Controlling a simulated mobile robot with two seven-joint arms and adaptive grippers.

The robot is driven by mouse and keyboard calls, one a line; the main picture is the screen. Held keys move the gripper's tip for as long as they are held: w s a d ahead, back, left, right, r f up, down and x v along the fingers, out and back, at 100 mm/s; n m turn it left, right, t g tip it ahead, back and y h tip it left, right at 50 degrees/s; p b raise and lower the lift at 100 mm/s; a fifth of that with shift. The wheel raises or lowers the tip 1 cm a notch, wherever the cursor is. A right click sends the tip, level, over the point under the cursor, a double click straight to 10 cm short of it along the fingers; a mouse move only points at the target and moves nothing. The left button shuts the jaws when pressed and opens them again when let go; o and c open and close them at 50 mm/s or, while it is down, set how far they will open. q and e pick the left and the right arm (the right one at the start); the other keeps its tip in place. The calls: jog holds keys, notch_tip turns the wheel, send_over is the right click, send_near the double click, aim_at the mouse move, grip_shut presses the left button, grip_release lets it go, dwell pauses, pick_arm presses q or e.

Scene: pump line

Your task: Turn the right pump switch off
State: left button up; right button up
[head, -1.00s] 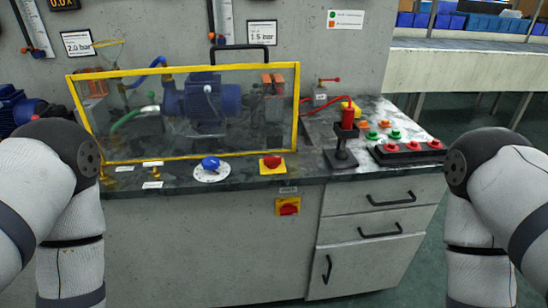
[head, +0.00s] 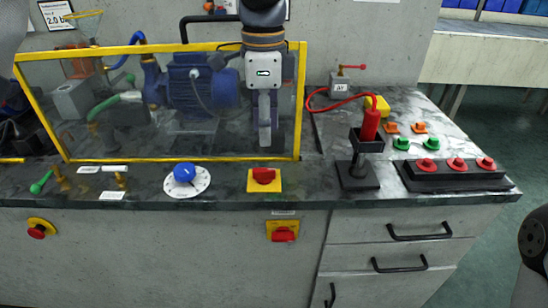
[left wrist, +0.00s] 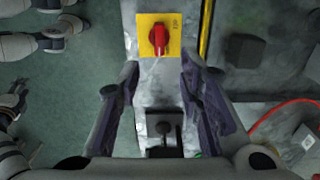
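A red rotary switch (head: 263,176) on a yellow plate sits on the bench top, in front of the framed clear guard. In the left wrist view the red knob (left wrist: 158,42) shows on its yellow plate, beyond the fingertips; small lettering beside it is too small to read. A second red switch (head: 283,234) on a yellow plate is on the cabinet front below.
A blue dial (head: 184,174) is left of the switch. A black stand (head: 357,176) with a red handle (head: 371,122) is to its right, beside a red button box (head: 455,173). The yellow-framed guard (head: 160,105) rises behind. Another red switch (head: 39,230) is on the cabinet's left.

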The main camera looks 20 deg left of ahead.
aim_at(266, 169)
pick_arm(q)
notch_tip(266, 169, down, 10)
jog(key=shift+r, duration=0.1)
jog(key=shift+c, duration=0.5)
grip_shut()
